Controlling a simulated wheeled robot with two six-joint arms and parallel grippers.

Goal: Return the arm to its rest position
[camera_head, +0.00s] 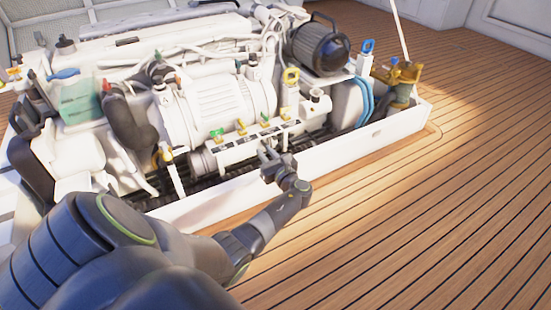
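My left arm (150,245) comes in from the lower left and reaches toward the white front rail of the engine tray. My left gripper (270,152) is at the front of the engine (215,105), just below the row of coloured valve handles (242,127). Its two small fingers look apart, with nothing visible between them. Whether it touches the rail or the engine is hard to tell. My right gripper is not in view.
The white tray rim (370,145) runs along the engine's front. A dark round filter (318,47), a blue hose (365,98) and a brass fitting (400,80) are at the right. The wooden deck (440,200) is clear at right and front.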

